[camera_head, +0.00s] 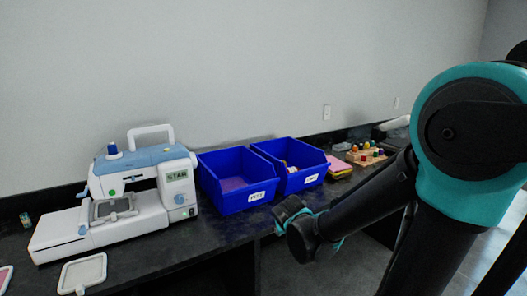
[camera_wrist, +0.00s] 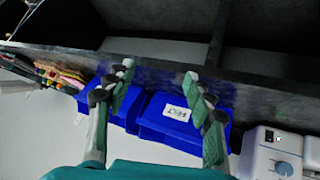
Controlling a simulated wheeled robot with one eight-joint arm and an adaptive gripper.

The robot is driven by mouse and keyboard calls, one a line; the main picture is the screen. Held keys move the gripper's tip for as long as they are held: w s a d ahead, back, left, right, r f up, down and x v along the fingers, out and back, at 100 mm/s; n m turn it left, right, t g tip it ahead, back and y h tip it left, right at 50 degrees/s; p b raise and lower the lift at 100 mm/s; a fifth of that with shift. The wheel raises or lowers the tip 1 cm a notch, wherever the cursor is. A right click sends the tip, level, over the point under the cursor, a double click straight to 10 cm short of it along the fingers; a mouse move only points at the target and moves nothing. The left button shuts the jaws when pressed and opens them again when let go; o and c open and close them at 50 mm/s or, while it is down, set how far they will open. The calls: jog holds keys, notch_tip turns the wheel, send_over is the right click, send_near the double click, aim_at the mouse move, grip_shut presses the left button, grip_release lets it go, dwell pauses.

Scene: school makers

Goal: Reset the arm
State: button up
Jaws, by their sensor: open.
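My arm (camera_head: 465,140) enters the head view from the right. It reaches down and left in front of the counter, its far end near the front edge by the right blue bin. The fingers are hard to make out in that view. In the wrist view my gripper (camera_wrist: 158,85) is open, its two fingers spread wide with nothing between them. Beyond the fingers are the blue bins and the counter edge, seen upside down.
A white and blue sewing machine (camera_head: 150,185) stands on the dark counter (camera_head: 225,230) at left. Two blue bins, left (camera_head: 237,182) and right (camera_head: 290,165), stand beside it. A wooden holder with coloured pegs (camera_head: 366,157) is further right. A white frame (camera_head: 82,272) lies front left.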

jog(key=s+d+f+m+g, duration=0.1)
jog(key=s+d+f+g, duration=0.1)
jog(key=s+d, duration=0.3)
jog(key=s+d+f+m+g+y, duration=0.1)
jog(key=s+d+f, duration=0.3)
jog(key=s, duration=0.6)
jog(key=shift+s+d+g, duration=0.35)
jog(key=shift+d+g, duration=0.25)
